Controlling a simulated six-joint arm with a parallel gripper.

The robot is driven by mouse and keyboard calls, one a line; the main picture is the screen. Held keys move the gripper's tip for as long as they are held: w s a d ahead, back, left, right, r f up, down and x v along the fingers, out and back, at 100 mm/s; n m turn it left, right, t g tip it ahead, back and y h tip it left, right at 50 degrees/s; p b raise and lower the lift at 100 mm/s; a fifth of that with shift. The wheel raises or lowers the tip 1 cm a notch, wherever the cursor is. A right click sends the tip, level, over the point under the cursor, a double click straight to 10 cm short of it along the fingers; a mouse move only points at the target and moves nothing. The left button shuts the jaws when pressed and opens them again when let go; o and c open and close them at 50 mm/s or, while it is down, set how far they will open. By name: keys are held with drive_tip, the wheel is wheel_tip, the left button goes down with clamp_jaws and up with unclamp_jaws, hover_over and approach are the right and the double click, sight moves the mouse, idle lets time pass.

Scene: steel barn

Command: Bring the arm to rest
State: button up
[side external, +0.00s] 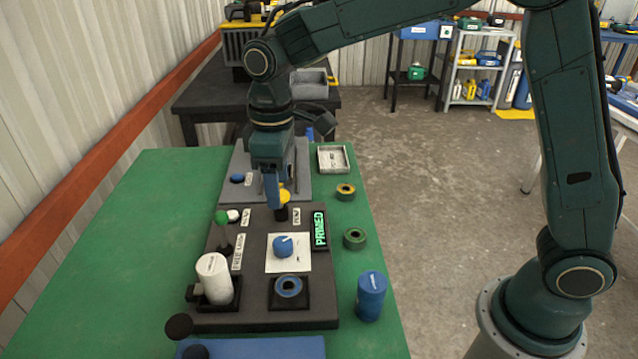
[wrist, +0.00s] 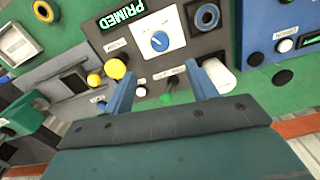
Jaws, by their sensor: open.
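My gripper (side external: 272,192) points down over the far part of the dark control panel (side external: 262,222), close to a yellow knob (side external: 284,195) in the side view. I cannot tell from there whether it touches anything. In the wrist view my gripper (wrist: 160,80) shows two blue fingers spread apart with nothing held between them. The panel's display (side external: 319,229) reads "PRIMED" in green. A blue dial (side external: 284,246) sits on a white plate. A green-topped lever (side external: 221,217) stands at the panel's left, by a small white button (side external: 234,215).
A white cylinder (side external: 213,278) stands in a holder at the panel's left. The table's left side is clear.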

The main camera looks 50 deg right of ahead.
drive_tip(key=shift+r, duration=0.1)
drive_tip(key=s+d+r+m+t, duration=0.2)
drive_tip(key=s+d+r+m, duration=0.1)
drive_tip(key=s+d+r, duration=0.4)
drive_tip(key=s+d+r+m+t, duration=0.2)
drive_tip(key=s+d, duration=0.3)
drive_tip(key=s, duration=0.5)
drive_tip(key=s+d+f+m+t, duration=0.1)
drive_tip(key=s+d+m, duration=0.1)
drive_tip(key=s, duration=0.5)
drive_tip(key=shift+s+d+f+t, duration=0.3)
drive_tip(key=shift+d+f, duration=0.05)
drive_tip(key=shift+d, duration=0.15)
